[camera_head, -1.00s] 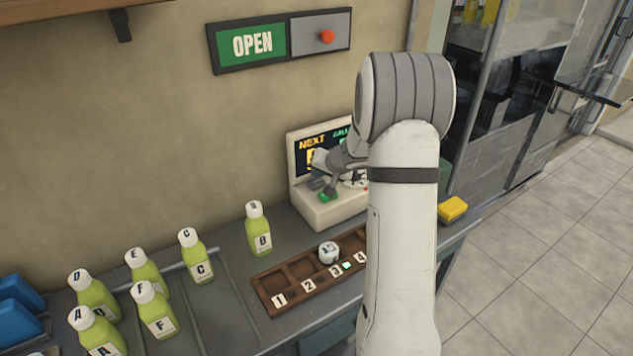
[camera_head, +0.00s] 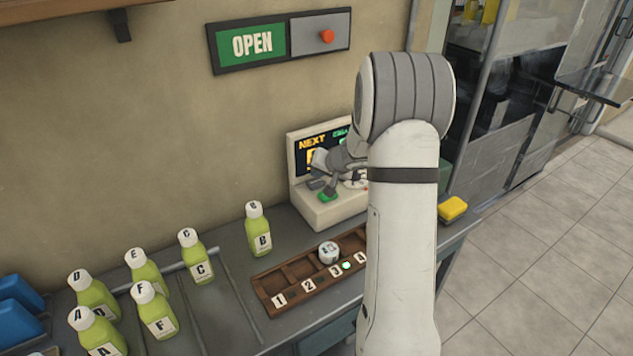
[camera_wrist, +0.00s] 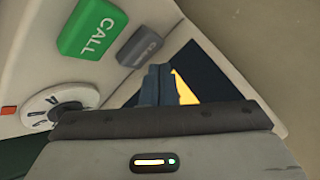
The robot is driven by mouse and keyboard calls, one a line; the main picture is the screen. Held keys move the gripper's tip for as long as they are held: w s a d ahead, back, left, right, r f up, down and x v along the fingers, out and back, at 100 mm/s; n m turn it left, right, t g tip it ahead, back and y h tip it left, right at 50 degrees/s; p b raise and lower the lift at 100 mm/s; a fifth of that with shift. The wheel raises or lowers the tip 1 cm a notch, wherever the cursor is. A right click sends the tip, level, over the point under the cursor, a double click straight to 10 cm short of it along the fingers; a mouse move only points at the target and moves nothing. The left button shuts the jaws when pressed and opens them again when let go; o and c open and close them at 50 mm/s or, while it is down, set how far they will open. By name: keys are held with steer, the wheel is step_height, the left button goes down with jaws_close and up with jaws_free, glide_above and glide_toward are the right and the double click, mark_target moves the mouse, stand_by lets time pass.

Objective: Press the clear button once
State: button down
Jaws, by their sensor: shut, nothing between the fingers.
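The grey button, which looks like the clear button, shows in the wrist view (camera_wrist: 140,46), its lettering hard to read; it also shows on the console in the head view (camera_head: 316,184). The green CALL button (camera_wrist: 92,28) is beside it, and also shows in the head view (camera_head: 327,196). My gripper (camera_head: 332,162) is in front of the console screen, close to the buttons. In the wrist view its fingers (camera_wrist: 160,84) are together and empty, near the grey button. I cannot tell whether they touch anything. The screen (camera_head: 313,143) reads NEXT, partly hidden by my gripper.
A round dial (camera_wrist: 62,106) is beside the buttons. A wooden tray (camera_head: 268,283) with numbered slots holds a white-capped item (camera_head: 328,252). Several green bottles (camera_head: 258,232) stand at left. A yellow block (camera_head: 453,208) is at right, an OPEN sign (camera_head: 252,43) above.

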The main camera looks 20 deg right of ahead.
mark_target(318, 184)
steer(key=shift+f, duration=0.15)
steer(key=shift+f+b, duration=0.3)
steer(key=shift+b, duration=0.55)
steer(key=shift+f+b, duration=0.5)
steer(key=shift+b, duration=0.35)
stand_by(0.4)
steer(key=shift+r, duration=0.1)
steer(key=shift+r+p, duration=0.45)
steer(key=shift+r, duration=0.4)
steer(key=shift+r+p, duration=1.45)
steer(key=shift+r, duration=1.1)
